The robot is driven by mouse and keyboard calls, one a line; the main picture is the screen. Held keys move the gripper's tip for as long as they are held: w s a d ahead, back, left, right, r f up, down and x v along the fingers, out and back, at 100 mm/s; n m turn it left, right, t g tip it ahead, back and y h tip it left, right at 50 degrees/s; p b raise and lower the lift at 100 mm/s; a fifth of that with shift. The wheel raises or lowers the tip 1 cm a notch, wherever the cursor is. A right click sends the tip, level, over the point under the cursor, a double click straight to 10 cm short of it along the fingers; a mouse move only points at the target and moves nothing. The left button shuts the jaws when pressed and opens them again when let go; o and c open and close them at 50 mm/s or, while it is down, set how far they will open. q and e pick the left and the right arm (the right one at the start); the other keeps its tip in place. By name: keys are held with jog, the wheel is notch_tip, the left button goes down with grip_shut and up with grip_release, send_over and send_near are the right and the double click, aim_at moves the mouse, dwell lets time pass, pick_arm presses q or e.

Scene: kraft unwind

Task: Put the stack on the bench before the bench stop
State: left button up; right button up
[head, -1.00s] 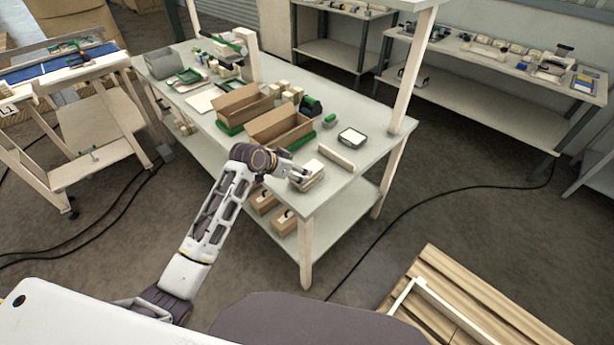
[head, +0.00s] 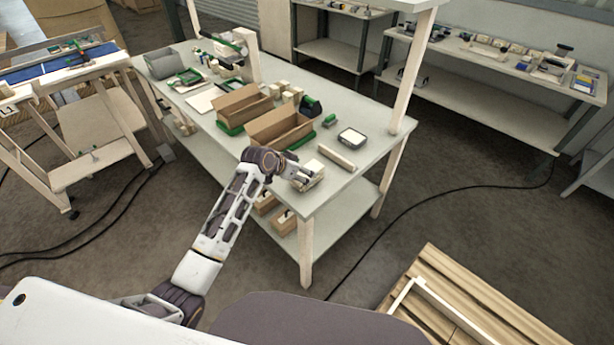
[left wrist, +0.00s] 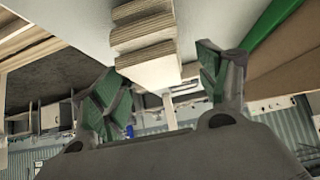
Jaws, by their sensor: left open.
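The stack (head: 314,172), several flat pale layers, is at the near right corner of the bench (head: 346,188) in the head view. The bench stop, a pale wooden bar (head: 337,158), lies just beyond it, with a gap between them. My left gripper (head: 303,176) is at the stack's left side and partly hides it. In the left wrist view the stack (left wrist: 145,42) reaches toward the space between the open, green-padded fingers (left wrist: 158,72). I cannot tell whether a finger touches it. My right gripper is not in view.
Two open cardboard boxes (head: 280,128) stand left of the stop. A bench post (head: 412,75) rises at the right corner. Small wooden boxes (head: 284,222) sit on the lower shelf. A pallet (head: 470,305) lies on the floor.

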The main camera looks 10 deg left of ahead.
pick_arm(q)
jog(key=shift+x, duration=1.65)
jog(key=shift+c, duration=0.4)
jog(key=c, duration=1.2)
jog(key=shift+r, duration=0.1)
jog(key=shift+r+b, duration=0.35)
jog(key=shift+r, duration=4.6)
jog(key=shift+w+n, duration=0.1)
jog(key=shift+n, duration=0.2)
